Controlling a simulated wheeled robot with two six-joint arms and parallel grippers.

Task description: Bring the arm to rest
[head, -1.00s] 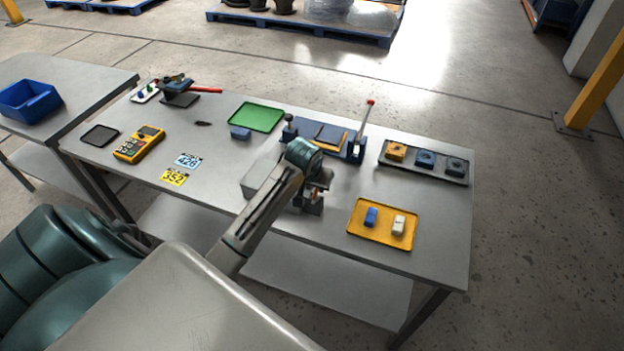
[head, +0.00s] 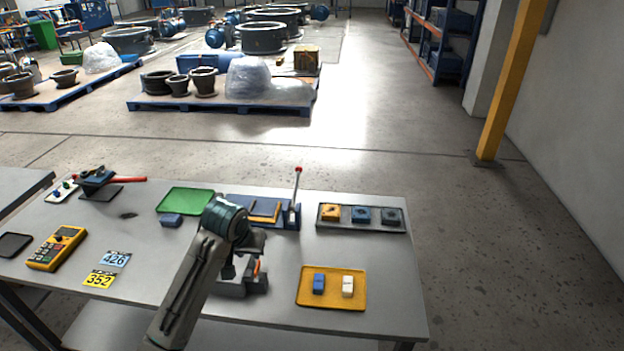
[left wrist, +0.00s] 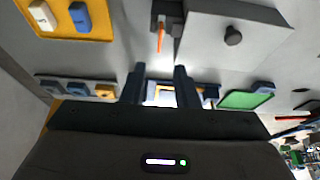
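My left arm comes in from the bottom of the head view, and its gripper (head: 241,257) hangs over the front middle of the grey table (head: 385,290). In the left wrist view the two dark fingers (left wrist: 160,75) stand apart with nothing held between them. Below and beside the gripper in the head view is a grey fixture (head: 240,288) with a small orange piece (head: 256,268). The orange piece also shows in the wrist view (left wrist: 161,38), clear of the fingertips. The arm hides part of the fixture. My right gripper is not in view.
A yellow tray (head: 304,299) with a blue and a white block lies right of the gripper. Behind stand a blue fixture with a red-tipped lever (head: 297,190), a green tray (head: 186,198) and a grey tray (head: 390,228). A yellow meter (head: 57,248) lies left.

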